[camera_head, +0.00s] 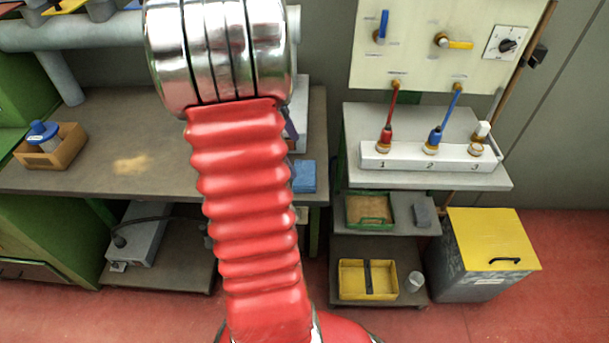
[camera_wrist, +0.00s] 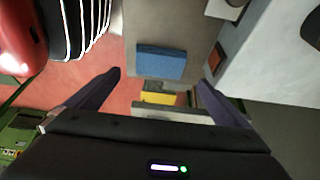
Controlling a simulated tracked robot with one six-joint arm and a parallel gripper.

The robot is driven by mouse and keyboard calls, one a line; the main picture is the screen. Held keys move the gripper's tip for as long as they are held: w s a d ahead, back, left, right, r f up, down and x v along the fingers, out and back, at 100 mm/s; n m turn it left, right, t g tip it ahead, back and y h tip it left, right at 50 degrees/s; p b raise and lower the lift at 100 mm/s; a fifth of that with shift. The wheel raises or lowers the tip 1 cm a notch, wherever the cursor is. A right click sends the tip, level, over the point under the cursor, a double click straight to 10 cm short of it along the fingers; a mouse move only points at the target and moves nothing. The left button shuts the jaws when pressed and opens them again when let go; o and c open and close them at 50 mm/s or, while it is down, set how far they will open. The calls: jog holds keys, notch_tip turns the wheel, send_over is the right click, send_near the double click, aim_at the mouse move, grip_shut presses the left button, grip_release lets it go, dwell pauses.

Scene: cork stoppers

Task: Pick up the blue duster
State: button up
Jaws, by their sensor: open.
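The blue duster (camera_wrist: 161,63) is a flat blue block lying near the edge of the grey-brown bench top in the wrist view. In the head view the blue duster (camera_head: 304,176) shows at the bench's right end, partly hidden behind my red arm. My gripper (camera_wrist: 163,80) is open, its two dark fingers spread wide with nothing between them. In the wrist view the duster appears between and beyond the fingertips, apart from both. In the head view my arm hides most of the gripper.
The bench (camera_head: 170,170) holds a wooden box (camera_head: 50,150) with a blue-topped item at left. Right of the bench stands a trolley (camera_head: 490,178) with a white numbered block (camera_head: 430,160) and lower shelves with a green tray (camera_head: 369,210) and yellow box (camera_head: 368,280). A yellow-lidded bin (camera_head: 490,240) stands beside it.

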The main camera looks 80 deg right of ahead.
aim_at(304, 172)
jog(key=shift+x, duration=1.55)
jog(key=shift+x, duration=2.6)
jog(key=c, duration=0.9)
